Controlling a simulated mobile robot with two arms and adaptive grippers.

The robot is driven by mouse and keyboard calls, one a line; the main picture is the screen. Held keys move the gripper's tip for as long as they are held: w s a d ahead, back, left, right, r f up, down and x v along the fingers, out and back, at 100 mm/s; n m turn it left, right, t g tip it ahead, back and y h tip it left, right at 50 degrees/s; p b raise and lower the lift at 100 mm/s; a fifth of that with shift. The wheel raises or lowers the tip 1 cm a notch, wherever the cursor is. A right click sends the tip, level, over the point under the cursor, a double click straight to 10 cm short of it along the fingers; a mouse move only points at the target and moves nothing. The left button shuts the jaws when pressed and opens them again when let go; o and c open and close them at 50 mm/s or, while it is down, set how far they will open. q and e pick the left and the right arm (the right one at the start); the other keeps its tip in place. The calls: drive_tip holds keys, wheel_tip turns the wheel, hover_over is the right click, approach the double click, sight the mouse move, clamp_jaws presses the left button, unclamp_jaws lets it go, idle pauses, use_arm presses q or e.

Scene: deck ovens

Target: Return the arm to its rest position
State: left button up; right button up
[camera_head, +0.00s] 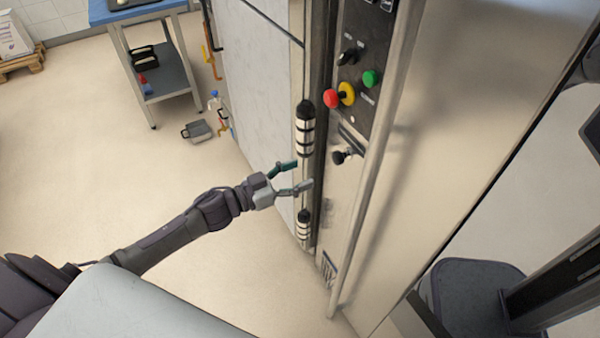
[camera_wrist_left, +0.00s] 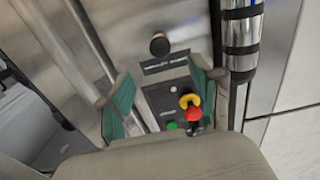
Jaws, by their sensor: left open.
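My left arm (camera_head: 165,240) reaches in from the left in the head view. My left gripper (camera_head: 301,175) is open and empty, its fingers in front of the oven's edge, between two black-and-white banded cylinders. In the left wrist view the two green-padded fingers (camera_wrist_left: 165,95) are spread apart with nothing between them. Beyond them are the control panel (camera_wrist_left: 160,97) and a black knob (camera_wrist_left: 159,44). I cannot tell whether a fingertip touches the oven front. My right gripper is not in view.
The oven's control panel (camera_head: 362,75) carries a red-and-yellow button (camera_head: 338,96) and a green button (camera_head: 370,78). The upper banded cylinder (camera_head: 305,128) and lower one (camera_head: 303,224) are close to the gripper. A blue-topped cart (camera_head: 130,12) stands at the back.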

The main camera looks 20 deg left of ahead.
use_arm(q)
drive_tip(key=s+a+f+n+g+y, duration=0.1)
drive_tip(key=s+a+f+n+y, duration=0.15)
drive_tip(key=f, duration=0.75)
drive_tip(key=s+a+f+n+g+y, duration=0.1)
drive_tip(key=s+a+f+y, duration=0.25)
drive_tip(key=f, duration=0.65)
drive_tip(key=s+a+f+n+g+y, duration=0.1)
drive_tip(key=s+a+f+n+y, duration=0.2)
drive_tip(key=f, duration=0.8)
drive_tip(key=s+d+f+g+y, duration=0.15)
drive_tip(key=s+f+g, duration=0.35)
drive_tip(key=s+f, duration=0.85)
drive_tip(key=s+d+f+g, duration=0.2)
drive_tip(key=s+f, duration=0.1)
drive_tip(key=s, duration=0.8)
drive_tip(key=s+d+f+m+g, duration=0.1)
drive_tip(key=s+d+f+g, duration=0.2)
drive_tip(key=s, duration=0.9)
drive_tip(key=shift+d, duration=0.2)
drive_tip(key=shift+y, duration=0.25)
